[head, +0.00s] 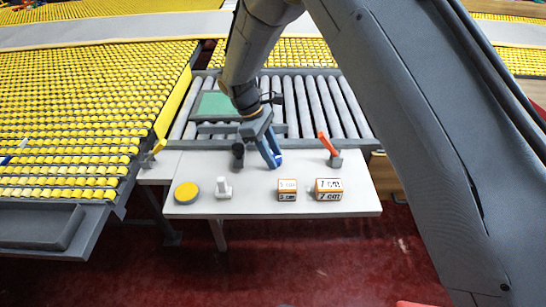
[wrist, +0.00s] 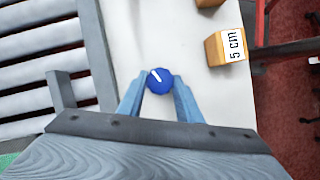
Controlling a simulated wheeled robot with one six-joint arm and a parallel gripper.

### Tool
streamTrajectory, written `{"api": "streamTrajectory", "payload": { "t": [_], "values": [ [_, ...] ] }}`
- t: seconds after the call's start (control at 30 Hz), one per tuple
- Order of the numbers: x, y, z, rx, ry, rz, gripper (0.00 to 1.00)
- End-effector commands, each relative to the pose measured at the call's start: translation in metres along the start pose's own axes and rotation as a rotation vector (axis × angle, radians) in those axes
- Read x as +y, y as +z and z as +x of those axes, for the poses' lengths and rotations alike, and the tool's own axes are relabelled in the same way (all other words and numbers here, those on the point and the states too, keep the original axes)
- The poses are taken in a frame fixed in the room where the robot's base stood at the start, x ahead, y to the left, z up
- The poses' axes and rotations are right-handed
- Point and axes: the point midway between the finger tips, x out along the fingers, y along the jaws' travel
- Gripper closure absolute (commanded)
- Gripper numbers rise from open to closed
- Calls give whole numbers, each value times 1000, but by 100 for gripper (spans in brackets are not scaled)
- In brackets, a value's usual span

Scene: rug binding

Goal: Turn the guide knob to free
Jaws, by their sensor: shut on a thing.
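The guide knob (wrist: 160,81) is blue and round with a white pointer line. In the wrist view it sits between my two fingertips, and the line points to the upper left. My gripper (wrist: 159,88) is shut on the knob, with a blue finger on each side. In the head view my gripper (head: 271,155) reaches down to the white table, and the knob (head: 278,159) shows only in part beside the fingers. I see no readable marking for free around the knob.
On the white table (head: 250,204) stand a yellow button (head: 187,192), a white switch-like piece (head: 223,188), an orange lever (head: 328,144), a 5 cm block (head: 287,190) and a 7 cm block (head: 328,189). A roller conveyor (head: 345,110) lies behind. The table's front strip is clear.

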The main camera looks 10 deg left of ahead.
Motion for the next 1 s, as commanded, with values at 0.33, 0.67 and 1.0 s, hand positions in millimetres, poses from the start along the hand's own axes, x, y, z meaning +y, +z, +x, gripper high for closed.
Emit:
{"api": "streamTrajectory", "payload": {
  "t": [0.33,0.67,1.0],
  "values": [
    [2,0,1,-1,-108,258,91],
    [4,1,1,-1,-163,392,91],
    [3,1,0,0,-176,425,91]
  ]
}}
